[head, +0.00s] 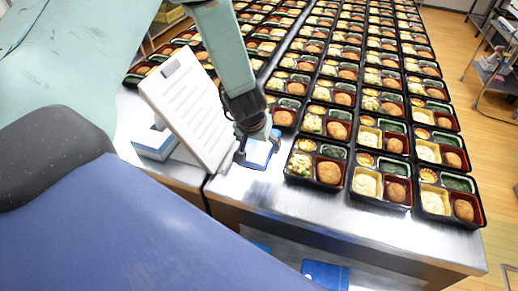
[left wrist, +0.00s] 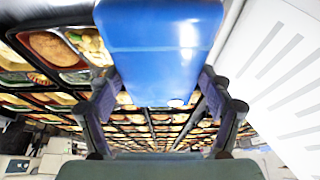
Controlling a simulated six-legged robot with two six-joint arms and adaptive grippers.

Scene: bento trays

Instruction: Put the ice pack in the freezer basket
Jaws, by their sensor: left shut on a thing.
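My left gripper (head: 256,143) points down at the near end of the steel table, beside the trays. It is shut on the blue ice pack (head: 258,156), which shows mostly behind and below the fingers. In the left wrist view the ice pack (left wrist: 160,50) is a large smooth blue block between the two fingers (left wrist: 160,104). I cannot tell in the head view whether its underside touches the table. I cannot make out a freezer basket in either view. My right gripper is not in view.
A white slatted board (head: 185,108) stands tilted just left of the gripper. A white and blue box (head: 154,144) lies left of it. Rows of filled bento trays (head: 318,168) cover the table to the right. Blue items (head: 326,274) show below the steel table edge (head: 340,233).

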